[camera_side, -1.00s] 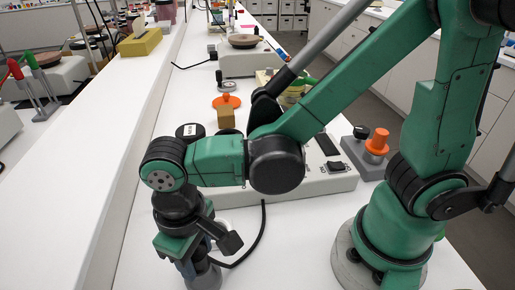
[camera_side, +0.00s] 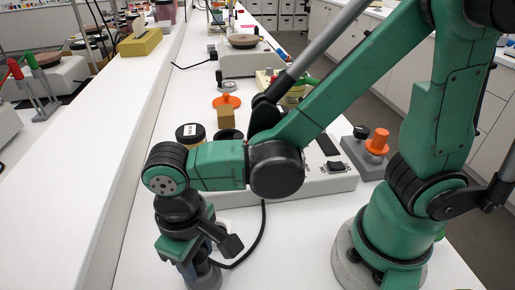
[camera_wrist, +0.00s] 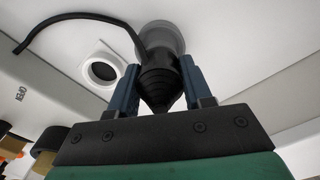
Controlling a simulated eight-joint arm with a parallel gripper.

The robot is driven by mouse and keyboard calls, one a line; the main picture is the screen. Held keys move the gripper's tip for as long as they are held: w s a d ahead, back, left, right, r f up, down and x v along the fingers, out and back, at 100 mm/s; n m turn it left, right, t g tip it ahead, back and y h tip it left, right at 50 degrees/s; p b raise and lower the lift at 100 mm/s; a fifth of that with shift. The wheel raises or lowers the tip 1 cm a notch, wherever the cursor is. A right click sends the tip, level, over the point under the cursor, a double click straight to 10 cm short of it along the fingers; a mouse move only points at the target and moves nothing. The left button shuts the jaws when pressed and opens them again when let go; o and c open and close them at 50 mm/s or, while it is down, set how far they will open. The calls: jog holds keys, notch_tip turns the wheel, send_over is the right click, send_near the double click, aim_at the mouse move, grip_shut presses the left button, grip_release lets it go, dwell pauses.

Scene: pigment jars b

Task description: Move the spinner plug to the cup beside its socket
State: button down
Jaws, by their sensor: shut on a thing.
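The spinner plug (camera_wrist: 160,84) is black, ribbed and tapered, with a black cable leading off to the left in the wrist view. My gripper (camera_wrist: 158,68) is shut on it, one blue-grey finger on each side. The grey cup (camera_wrist: 163,32) lies directly beyond the plug's far end; whether the plug is inside it or just above it I cannot tell. The socket (camera_wrist: 103,70), a white ring with a dark hole, is empty beside the plug. In the side view my gripper (camera_side: 190,268) points down at the lower left, over the grey cup (camera_side: 208,277), and hides the plug.
The white machine (camera_side: 325,182) with the cable (camera_side: 263,225) stands right of my gripper. A raised white ledge (camera_side: 95,150) runs along the left.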

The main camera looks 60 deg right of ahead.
jog(key=shift+f, duration=1.35)
jog(key=shift+c, duration=1.4)
grip_release()
jog(key=shift+r, duration=2.8)
jog(key=w+d+r+m+t, duration=0.1)
jog(key=w+d+r+t, duration=0.1)
jog(key=d, duration=0.7)
jog(key=w+d+r+m+t, duration=0.2)
jog(key=d+t, duration=0.3)
jog(key=d, duration=0.4)
jog(key=shift+r, duration=0.8)
